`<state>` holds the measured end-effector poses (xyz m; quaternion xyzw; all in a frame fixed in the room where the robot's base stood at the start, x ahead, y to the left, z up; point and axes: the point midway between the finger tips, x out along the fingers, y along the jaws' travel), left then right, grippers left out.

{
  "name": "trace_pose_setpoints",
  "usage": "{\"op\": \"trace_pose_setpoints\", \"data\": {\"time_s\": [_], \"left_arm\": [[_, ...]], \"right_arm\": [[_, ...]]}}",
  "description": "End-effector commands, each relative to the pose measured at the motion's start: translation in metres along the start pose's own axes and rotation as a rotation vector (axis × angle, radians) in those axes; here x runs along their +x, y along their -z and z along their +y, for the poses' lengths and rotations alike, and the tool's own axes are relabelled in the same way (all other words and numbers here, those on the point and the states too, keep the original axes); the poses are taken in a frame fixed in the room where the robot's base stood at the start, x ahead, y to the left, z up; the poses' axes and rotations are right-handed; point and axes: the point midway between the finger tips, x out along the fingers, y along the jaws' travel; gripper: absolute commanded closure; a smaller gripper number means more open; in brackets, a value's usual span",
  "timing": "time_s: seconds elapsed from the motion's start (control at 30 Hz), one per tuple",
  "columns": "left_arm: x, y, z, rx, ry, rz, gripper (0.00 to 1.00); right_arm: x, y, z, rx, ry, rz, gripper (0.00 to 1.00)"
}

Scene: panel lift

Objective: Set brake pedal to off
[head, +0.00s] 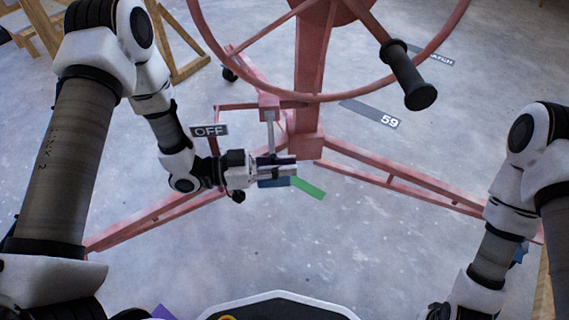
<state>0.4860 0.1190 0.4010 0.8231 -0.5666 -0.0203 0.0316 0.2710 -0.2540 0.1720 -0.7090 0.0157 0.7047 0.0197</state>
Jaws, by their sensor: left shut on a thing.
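The brake pedal (270,132) is a thin grey lever hanging from a small red bracket on the red lift frame. My left gripper (284,171) is at the lower end of this lever, shut on it. The jaws hide the part of the pedal that they hold. A dark sign reading OFF (209,131) is to the left of the lever, above my left wrist. My right arm comes in at the right edge and runs down to the bottom edge. Its gripper is out of view.
The lift's red post (309,60) and spread legs (405,188) stand around the pedal. A large red wheel with a black handle (408,76) is above. A green strip (308,187) shows just right of my left gripper. The grey floor in front is clear.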

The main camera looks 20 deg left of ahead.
Motion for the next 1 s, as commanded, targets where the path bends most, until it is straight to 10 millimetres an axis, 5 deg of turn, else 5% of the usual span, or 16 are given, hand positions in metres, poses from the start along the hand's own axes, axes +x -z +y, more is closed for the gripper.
{"op": "trace_pose_setpoints", "data": {"time_s": [0.47, 1.0], "left_arm": [[0.000, 0.045, 0.010, -0.269, -0.012, -0.014, 1.00], [0.001, 0.105, -0.009, -0.721, -0.012, -0.017, 1.00]], "right_arm": [[-0.074, -0.003, -0.002, -0.012, 0.001, -0.008, 0.51], [-0.159, -0.002, -0.002, -0.011, 0.001, -0.007, 0.51]]}}
